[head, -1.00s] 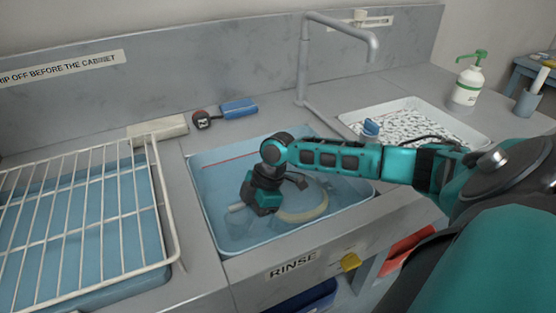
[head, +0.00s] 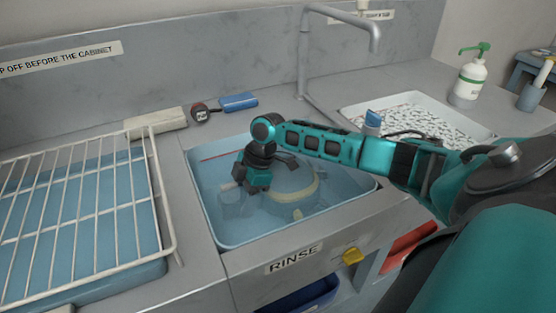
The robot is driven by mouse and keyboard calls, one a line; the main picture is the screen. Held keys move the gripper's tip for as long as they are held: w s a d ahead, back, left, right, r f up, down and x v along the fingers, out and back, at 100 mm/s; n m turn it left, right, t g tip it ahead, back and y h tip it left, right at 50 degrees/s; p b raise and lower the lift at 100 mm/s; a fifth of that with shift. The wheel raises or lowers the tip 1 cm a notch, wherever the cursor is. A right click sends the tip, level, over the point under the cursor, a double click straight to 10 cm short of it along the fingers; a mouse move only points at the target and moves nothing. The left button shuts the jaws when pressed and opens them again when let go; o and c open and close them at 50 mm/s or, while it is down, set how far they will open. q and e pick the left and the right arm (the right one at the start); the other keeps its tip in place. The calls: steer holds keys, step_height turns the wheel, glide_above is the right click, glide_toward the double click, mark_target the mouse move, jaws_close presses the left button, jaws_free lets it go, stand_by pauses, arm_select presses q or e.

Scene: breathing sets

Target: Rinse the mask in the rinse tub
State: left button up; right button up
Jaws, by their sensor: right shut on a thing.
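The rinse tub (head: 232,238) is a light blue basin of water set in the counter above a RINSE label. The mask (head: 298,200) is a see-through piece with a cream ring, low inside the tub. My right gripper (head: 254,188) reaches down into the tub from the right, at the mask's left side. It is shut on the mask, though the fingertips and the exact grip are hard to see. A pale, clear round part (head: 236,203) shows below the gripper. My left gripper is out of view.
A white wire rack (head: 100,200) over a blue tray stands left of the tub. A tall faucet (head: 303,70) rises behind. A speckled white tray (head: 420,118) and a pump bottle (head: 471,80) are at right.

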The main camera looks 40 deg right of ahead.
steer(key=s+p, duration=0.2)
steer(key=s+a+p, duration=0.1)
steer(key=shift+s+r, duration=0.2)
steer(key=shift+r, duration=0.15)
steer(key=shift+s+a+f+p, duration=0.15)
steer(key=shift+s+a+p, duration=0.1)
steer(key=shift+s+p, duration=0.45)
steer(key=shift+s+a, duration=0.2)
steer(key=shift+s, duration=0.45)
